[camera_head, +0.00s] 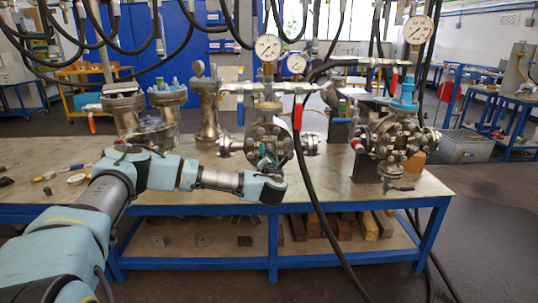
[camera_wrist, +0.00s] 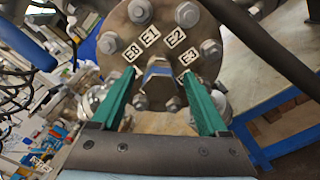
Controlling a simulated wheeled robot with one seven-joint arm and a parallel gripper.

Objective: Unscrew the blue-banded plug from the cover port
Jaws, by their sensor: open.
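The blue-banded plug (camera_wrist: 158,71) sits at the middle of a round bolted cover (camera_wrist: 142,30) in the wrist view. Tags E8, E1, E2 and E3 ring it between the bolts. My gripper (camera_wrist: 160,77) is open, its two green fingers to the left and right of the plug. The plug lies in the gap between the fingertips; I cannot tell how deep the tips reach or whether they touch it. In the head view my gripper (camera_head: 266,158) is in front of the middle flanged vessel (camera_head: 273,130), and the plug there is hidden or too small to make out.
The vessels stand on a blue-framed bench (camera_head: 330,195). A second flanged vessel (camera_head: 395,140) with a gauge is at the right. A black hose (camera_head: 305,190) with a red sleeve hangs just right of my gripper. Loose small parts lie on the bench's left end.

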